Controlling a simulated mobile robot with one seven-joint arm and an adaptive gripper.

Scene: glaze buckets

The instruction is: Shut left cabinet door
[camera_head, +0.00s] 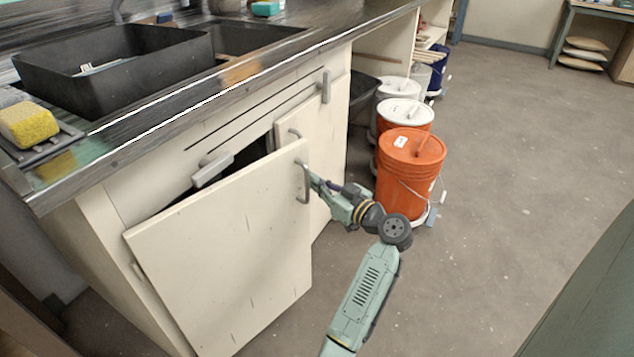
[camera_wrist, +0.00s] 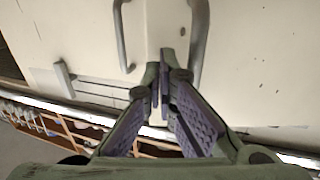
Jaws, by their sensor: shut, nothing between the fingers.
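The left cabinet door (camera_head: 225,250) is cream-coloured and stands partly open. It is swung out from the cabinet under the sink, with a dark gap behind its top edge. Its metal handle (camera_head: 303,182) is near the free right edge. My gripper (camera_head: 316,182) is just right of that handle, by the door's free edge. In the wrist view my gripper (camera_wrist: 162,80) has its fingers together and empty, between two handles. It is nearer the right-hand handle (camera_wrist: 200,40). Whether the fingers touch the door is unclear.
The right cabinet door (camera_head: 325,205) stands beside the opening, partly hidden. An orange lidded bucket (camera_head: 408,170) stands on the floor right of my gripper, with more buckets behind. The countertop (camera_head: 165,110) overhangs the cabinet. Floor at right is clear.

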